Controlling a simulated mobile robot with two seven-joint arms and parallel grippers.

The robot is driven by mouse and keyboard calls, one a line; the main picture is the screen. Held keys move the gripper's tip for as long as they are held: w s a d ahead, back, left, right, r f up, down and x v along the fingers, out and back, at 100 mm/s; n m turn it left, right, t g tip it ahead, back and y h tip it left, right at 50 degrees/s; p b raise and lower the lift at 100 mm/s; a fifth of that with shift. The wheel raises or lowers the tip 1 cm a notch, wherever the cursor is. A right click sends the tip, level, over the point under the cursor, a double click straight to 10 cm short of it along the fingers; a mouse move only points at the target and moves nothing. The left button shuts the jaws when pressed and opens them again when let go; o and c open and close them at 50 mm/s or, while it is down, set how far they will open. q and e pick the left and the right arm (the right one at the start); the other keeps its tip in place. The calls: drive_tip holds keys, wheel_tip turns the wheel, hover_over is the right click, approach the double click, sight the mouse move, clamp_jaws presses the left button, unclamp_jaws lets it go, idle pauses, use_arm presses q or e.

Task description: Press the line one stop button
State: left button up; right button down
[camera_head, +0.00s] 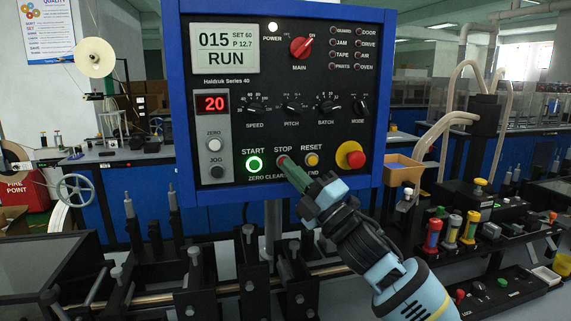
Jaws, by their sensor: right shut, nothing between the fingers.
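The control panel (277,128) is a black face in a blue frame, with a display (226,47) reading "015 SET 60 P 12.7 RUN" and a red counter (211,104) reading 20. The stop button (282,160) sits under the STOP label, between the green-lit start button (254,164) and the yellow reset button (312,159). My right gripper (290,168) is shut and empty. Its tip is at the stop button and covers part of it; I cannot tell whether they touch. My left gripper is not in view.
A large red knob on a yellow base (350,155) sits right of the reset button. A main switch (301,47) and several dials are above. Black fixtures and a rail stand below the panel. A bench with coloured parts (452,230) is at the right.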

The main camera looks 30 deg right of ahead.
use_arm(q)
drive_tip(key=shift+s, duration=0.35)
use_arm(e)
drive_tip(key=shift+w, duration=0.15)
drive_tip(key=shift+w+d, duration=0.15)
drive_tip(key=shift+w, duration=0.15)
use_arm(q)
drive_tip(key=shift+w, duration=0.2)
use_arm(e)
drive_tip(key=shift+s, duration=0.2)
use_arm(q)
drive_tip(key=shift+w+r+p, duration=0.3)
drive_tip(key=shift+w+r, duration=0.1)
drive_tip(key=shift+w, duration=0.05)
use_arm(e)
drive_tip(key=shift+s, duration=0.25)
